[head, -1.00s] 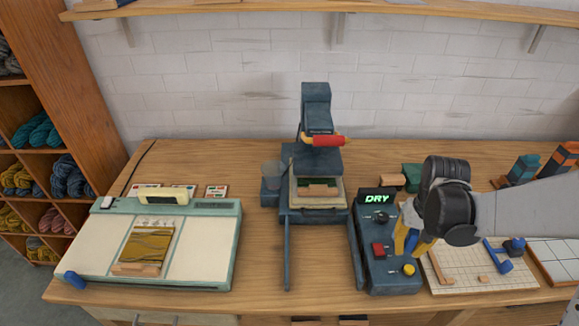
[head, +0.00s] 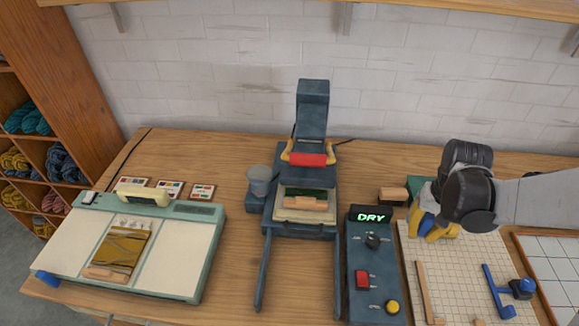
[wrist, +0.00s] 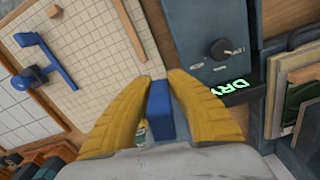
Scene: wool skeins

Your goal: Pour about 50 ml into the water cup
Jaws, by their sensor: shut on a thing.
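The grey, see-through water cup (head: 259,182) stands upright on a dark block at the left side of the press. Its water level is too small to tell. My gripper (head: 434,228) is well to the right of it, over the back left part of the grid board. In the wrist view, the yellow fingers (wrist: 160,100) are shut on a blue block-like piece (wrist: 158,106), which looks like a handle. A small bit of white and green shows below it; whether it belongs to the same thing, I cannot tell. The blue piece (head: 426,222) is partly hidden in the head view.
The dark press (head: 312,120) with a red handle stands mid-table. The control box (head: 374,270) reading DRY stands between it and the grid board (head: 460,275), which holds blue and wooden pieces. A pale green scale-like station (head: 190,255) fills the left.

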